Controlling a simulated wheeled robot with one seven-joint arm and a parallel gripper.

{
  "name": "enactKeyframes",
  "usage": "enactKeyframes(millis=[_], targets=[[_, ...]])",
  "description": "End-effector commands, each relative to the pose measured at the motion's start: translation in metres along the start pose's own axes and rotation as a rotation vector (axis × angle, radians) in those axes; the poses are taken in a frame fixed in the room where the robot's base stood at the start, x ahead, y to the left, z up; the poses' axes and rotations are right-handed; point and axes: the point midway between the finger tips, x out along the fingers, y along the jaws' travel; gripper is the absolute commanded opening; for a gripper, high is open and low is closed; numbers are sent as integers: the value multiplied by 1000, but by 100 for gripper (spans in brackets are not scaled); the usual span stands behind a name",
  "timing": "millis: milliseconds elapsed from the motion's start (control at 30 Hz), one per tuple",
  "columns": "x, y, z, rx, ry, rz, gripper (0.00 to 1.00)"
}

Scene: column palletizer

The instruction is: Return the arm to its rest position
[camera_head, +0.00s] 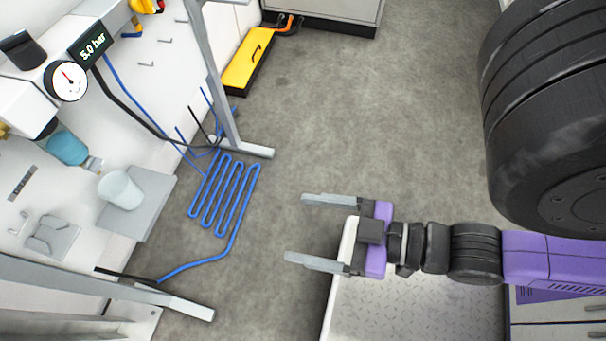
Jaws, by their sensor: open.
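My gripper (308,229) is in the lower middle of the head view, with its two grey fingers wide apart and pointing left. Nothing is between the fingers. My purple and black arm (475,253) reaches in from the right edge, stretched out to the left. The gripper's base is above the left edge of a pale platform (400,305) with a patterned top. The fingers hang over bare grey floor, clear of other things as far as this view shows.
A blue coiled hose (224,195) lies on the floor left of my gripper, beside a metal frame (215,75). A yellow case (247,60) is at the back. Floor ahead is clear.

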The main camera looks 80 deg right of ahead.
Motion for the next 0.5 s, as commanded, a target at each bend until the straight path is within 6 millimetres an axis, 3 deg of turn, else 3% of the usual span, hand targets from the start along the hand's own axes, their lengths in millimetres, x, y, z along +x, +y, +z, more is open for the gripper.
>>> enactKeyframes(millis=[167, 267, 500], targets=[[-4, 0, -14, 0, 0, 0, 83], [-9, 0, -32, 0, 0, 0, 83], [-26, 0, -96, 1, -1, 0, 83]])
